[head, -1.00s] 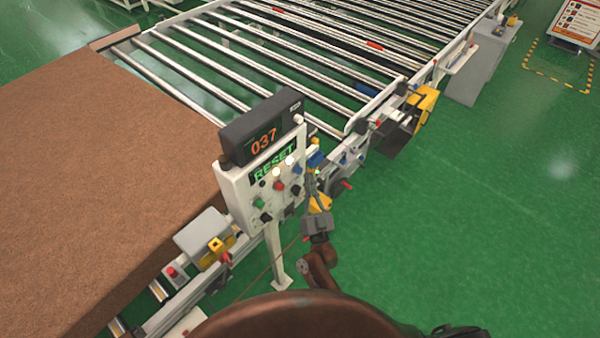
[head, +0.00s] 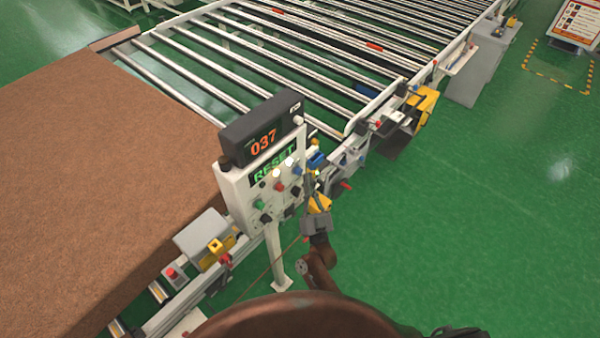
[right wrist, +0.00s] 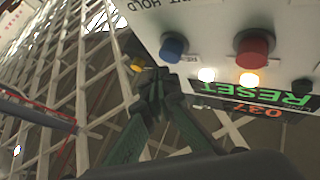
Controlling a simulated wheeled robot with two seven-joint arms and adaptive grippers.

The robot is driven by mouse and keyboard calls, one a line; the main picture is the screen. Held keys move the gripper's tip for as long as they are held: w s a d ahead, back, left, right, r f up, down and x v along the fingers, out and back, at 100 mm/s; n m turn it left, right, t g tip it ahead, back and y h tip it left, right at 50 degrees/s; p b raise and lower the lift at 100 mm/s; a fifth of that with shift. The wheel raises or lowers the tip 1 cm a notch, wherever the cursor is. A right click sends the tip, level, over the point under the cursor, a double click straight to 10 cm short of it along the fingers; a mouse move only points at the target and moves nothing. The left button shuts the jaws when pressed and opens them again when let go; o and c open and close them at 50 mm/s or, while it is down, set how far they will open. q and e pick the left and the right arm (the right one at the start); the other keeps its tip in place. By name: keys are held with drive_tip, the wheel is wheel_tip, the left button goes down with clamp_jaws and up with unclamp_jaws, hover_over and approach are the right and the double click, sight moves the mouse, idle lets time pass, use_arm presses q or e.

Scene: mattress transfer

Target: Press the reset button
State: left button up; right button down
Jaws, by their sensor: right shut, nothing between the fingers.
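The control panel (head: 242,190) is a white upright box with a lit green RESET sign (head: 272,166), which shows upside down in the right wrist view (right wrist: 275,90). Its face carries several buttons, including a red one (right wrist: 255,48), a blue one (right wrist: 172,47) and two lit ones. A small label beside the blue button is only partly readable. My right gripper (head: 310,178) is shut and empty at the panel's right side. In the right wrist view its closed fingertips (right wrist: 157,80) appear just below the blue button; I cannot tell whether they touch it. My left gripper is not in view.
A dark display (head: 263,142) reading 037 sits on top of the panel. A large brown mattress (head: 100,170) lies on the left of the roller conveyor (head: 240,60). Yellow and grey fittings (head: 415,112) line the conveyor's edge.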

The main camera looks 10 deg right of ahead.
drive_tip(key=shift+w, duration=0.1)
idle(0.5)
drive_tip(key=shift+w+a, duration=0.25)
drive_tip(key=shift+w+a, duration=0.55)
drive_tip(key=shift+w, duration=0.1)
idle(1.3)
drive_tip(key=shift+s+d, duration=0.8)
drive_tip(key=shift+s, duration=0.2)
drive_tip(key=shift+p, duration=0.3)
drive_tip(key=s+d, duration=0.1)
drive_tip(key=s, duration=0.1)
drive_tip(key=s+d+p, duration=0.1)
drive_tip(key=s+d, duration=0.1)
drive_tip(key=shift+p, duration=0.3)
